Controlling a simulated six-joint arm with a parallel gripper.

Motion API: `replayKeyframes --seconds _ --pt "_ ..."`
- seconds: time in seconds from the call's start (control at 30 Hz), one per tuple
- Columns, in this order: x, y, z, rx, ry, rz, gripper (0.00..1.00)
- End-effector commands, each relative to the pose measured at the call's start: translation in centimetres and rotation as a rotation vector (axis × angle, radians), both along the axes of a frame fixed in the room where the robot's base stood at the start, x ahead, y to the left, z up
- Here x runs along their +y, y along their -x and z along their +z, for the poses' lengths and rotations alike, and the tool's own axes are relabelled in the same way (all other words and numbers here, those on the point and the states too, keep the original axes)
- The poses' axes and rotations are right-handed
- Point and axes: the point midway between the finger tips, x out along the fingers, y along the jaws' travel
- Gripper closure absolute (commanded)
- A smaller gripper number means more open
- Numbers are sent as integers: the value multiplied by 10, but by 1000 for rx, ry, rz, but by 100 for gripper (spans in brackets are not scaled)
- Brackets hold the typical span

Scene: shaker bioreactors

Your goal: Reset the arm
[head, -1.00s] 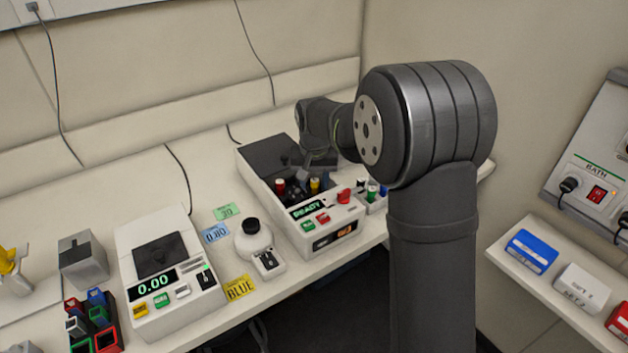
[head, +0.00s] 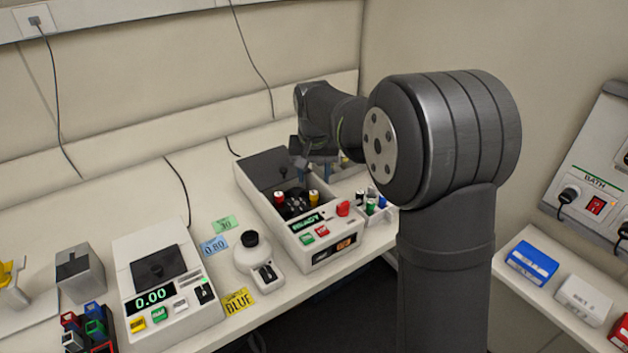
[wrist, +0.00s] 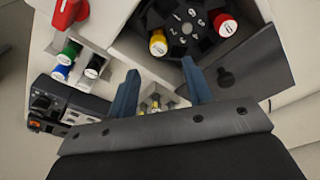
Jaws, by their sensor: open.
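My gripper (wrist: 158,85) is open in the wrist view, with its two blue-grey fingers apart and nothing between them. In the head view my gripper (head: 316,170) hangs above the back of the READY machine (head: 340,256), clear of its front panel. The machine's dark rotor (wrist: 185,28) carries a yellow-capped tube (wrist: 158,43) and a red-capped tube (wrist: 225,24). These show in the head view as a red cap (head: 279,197) and a yellow cap (head: 314,199).
A rack (head: 384,215) with green, blue and other capped tubes stands right of the machine. A side shelf holds a blue box (head: 532,257).

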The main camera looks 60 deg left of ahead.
Motion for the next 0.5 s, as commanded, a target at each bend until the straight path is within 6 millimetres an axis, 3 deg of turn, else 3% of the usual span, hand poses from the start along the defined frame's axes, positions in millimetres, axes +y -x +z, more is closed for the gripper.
replayKeyframes --seconds 0.5 --pt "0 1 3 2 2 0 54"
